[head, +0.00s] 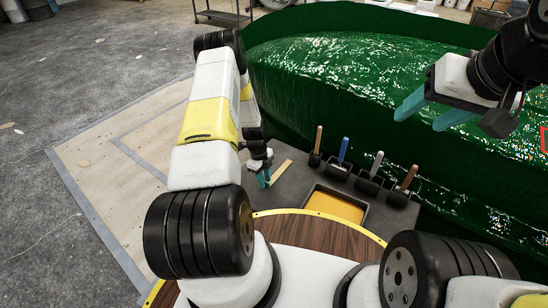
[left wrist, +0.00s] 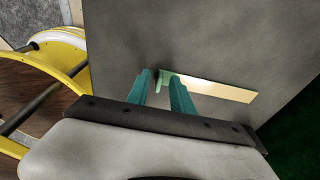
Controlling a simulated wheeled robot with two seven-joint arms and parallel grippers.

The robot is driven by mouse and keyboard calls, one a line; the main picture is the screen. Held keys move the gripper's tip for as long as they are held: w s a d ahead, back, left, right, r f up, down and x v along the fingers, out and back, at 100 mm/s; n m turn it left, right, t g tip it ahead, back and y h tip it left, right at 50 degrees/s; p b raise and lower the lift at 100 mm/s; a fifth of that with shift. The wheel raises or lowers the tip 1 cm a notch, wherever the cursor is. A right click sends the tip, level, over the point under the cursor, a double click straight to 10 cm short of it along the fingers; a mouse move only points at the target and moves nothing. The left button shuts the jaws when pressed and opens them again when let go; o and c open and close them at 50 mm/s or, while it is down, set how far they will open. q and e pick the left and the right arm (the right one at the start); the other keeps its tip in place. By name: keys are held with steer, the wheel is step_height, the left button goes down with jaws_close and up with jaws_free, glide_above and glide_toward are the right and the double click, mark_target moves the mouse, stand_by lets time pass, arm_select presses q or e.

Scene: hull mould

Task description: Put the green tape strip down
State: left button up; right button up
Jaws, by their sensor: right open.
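The strip (left wrist: 215,89) lies on or just above the dark grey surface; it looks pale cream along its length, with a light green end (left wrist: 164,82). It also shows in the head view (head: 281,172), beside my left gripper. My left gripper (head: 264,180) points down at the surface; in the left wrist view its teal fingers (left wrist: 161,78) stand apart. The strip's green end is between or just beyond the fingertips, with a gap visible to the left finger. Whether the strip touches the right finger is unclear. My right gripper (head: 425,110) is open and empty over the green hull.
The dark grey bench (head: 290,194) holds a tray of yellow liquid (head: 335,206) and several brushes in black holders, one with a blue handle (head: 343,148). The green hull mould (head: 345,75) fills the back right. Bare bench surrounds the strip.

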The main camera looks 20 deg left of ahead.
arm_select(q)
step_height(320, 180, up, 30)
steer(key=n+t, duration=0.2)
steer(key=n, duration=0.3)
steer(key=s+d+r+n+t, duration=0.1)
steer(key=s+d+r+n, duration=0.15)
steer(key=r, duration=0.35)
steer(key=s+d+r+n, duration=0.1)
steer(key=s+r+n, duration=0.2)
steer(key=r, duration=0.4)
steer(key=s+d+r+n+t, duration=0.2)
steer(key=s+r+n, duration=0.3)
steer(key=s, duration=0.4)
steer(key=s+d+r+n+t, duration=0.1)
steer(key=s+d+r+n, duration=0.2)
steer(key=s+r+n, duration=0.3)
steer(key=s+r, duration=0.1)
steer(key=s, duration=0.3)
steer(key=shift+s+t, duration=0.15)
steer(key=shift+t, duration=0.25)
